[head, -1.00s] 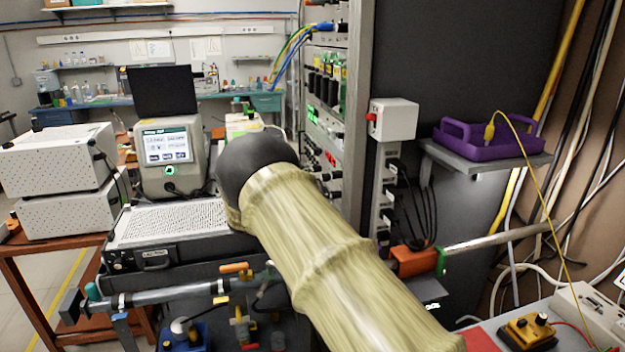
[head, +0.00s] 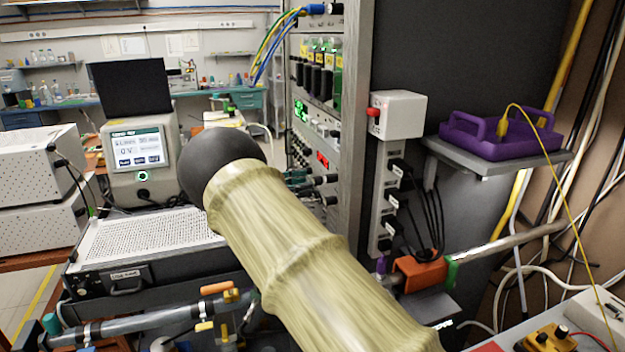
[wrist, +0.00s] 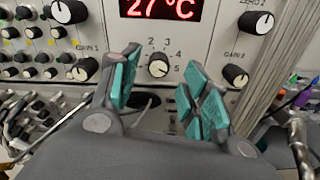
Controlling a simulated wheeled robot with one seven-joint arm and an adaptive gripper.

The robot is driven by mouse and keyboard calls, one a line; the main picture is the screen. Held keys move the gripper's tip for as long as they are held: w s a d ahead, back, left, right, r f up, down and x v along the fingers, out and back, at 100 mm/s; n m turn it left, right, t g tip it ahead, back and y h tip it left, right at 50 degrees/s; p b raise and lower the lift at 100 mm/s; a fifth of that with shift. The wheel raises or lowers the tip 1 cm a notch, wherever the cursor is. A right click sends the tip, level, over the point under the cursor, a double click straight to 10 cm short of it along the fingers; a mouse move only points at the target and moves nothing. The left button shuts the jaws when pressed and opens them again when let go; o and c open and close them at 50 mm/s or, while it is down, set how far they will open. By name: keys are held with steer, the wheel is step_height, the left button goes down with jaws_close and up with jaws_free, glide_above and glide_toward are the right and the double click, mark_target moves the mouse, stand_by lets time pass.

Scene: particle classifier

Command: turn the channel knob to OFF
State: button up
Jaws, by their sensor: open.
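The channel knob (wrist: 158,67), small and dark with a pale cap, sits on the grey panel below the red 27 °C display (wrist: 160,8). The numbers 2, 3, 4 and 5 show around it; I cannot read an OFF mark or be sure of its pointer. My gripper (wrist: 158,84) is open, its teal-padded fingers on either side of the knob's picture position and apart from it. In the head view my arm hides most of the gripper, beside the instrument rack (head: 355,120).
The GAIN 1 knob (wrist: 82,70) is left of the fingers and the GAIN 2 knob (wrist: 235,76) is right. More knobs crowd the left panel. Cables (wrist: 300,140) hang at the right. A power strip (head: 385,200) and purple tray (head: 490,140) stand right of the rack.

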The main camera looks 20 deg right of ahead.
mark_target(314, 181)
steer(key=d, duration=0.3)
steer(key=shift+d+p, duration=0.25)
steer(key=shift+p, duration=0.15)
steer(key=shift+w+d+f, duration=0.15)
steer(key=shift+w+f, duration=0.15)
steer(key=shift+f, duration=0.05)
steer(key=shift+s+r, duration=0.2)
steer(key=c, duration=0.3)
steer(key=shift+f, duration=0.1)
jaws_close()
steer(key=shift+f+b, duration=0.1)
steer(key=shift+b, duration=0.2)
